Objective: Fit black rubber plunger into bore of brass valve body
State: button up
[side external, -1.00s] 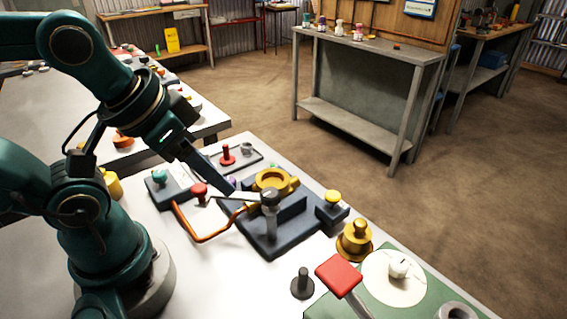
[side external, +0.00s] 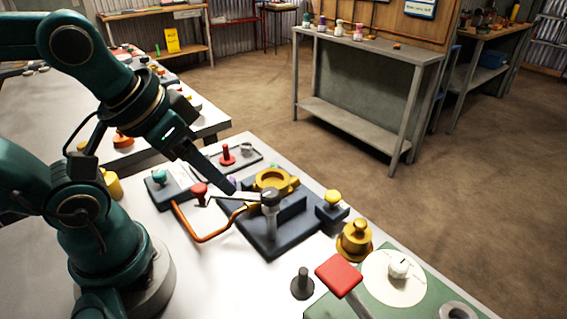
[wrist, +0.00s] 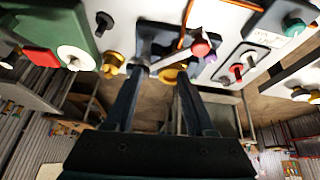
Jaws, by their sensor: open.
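The black plunger (side external: 302,283) stands upright on the white bench near the front, a dark stem on a wide round foot. It also shows at the top of the wrist view (wrist: 103,22). The brass valve body (side external: 272,181) is a yellow ring with an open bore, seated on a dark fixture (side external: 268,236); it shows partly in the wrist view (wrist: 172,75). My gripper (side external: 233,190) is open and empty, its fingertips left of the ring in the side view. In the wrist view my fingers (wrist: 162,78) are apart, with the ring visible between their ends.
A yellow knob (side external: 333,196) and a tray with a red peg (side external: 227,156) stand nearby.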

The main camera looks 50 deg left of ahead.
jog(key=n, duration=0.2)
jog(key=n+g, duration=0.4)
jog(key=n, duration=0.7)
send_over(304, 270)
jog(key=w+a, duration=0.2)
jog(key=a, duration=0.1)
notch_tip(304, 270, down, 4)
jog(key=f, duration=0.1)
jog(key=shift+m+g, duration=0.6)
jog(key=shift+g, duration=0.2)
jog(key=d+f, duration=0.1)
jog(key=s+d+f, duration=0.1)
jog(key=f, duration=0.1)
jog(key=s+d+f, duration=0.1)
jog(key=shift+f, duration=0.2)
jog(key=shift+s+f, duration=0.1)
jog(key=shift+f, duration=2.4)
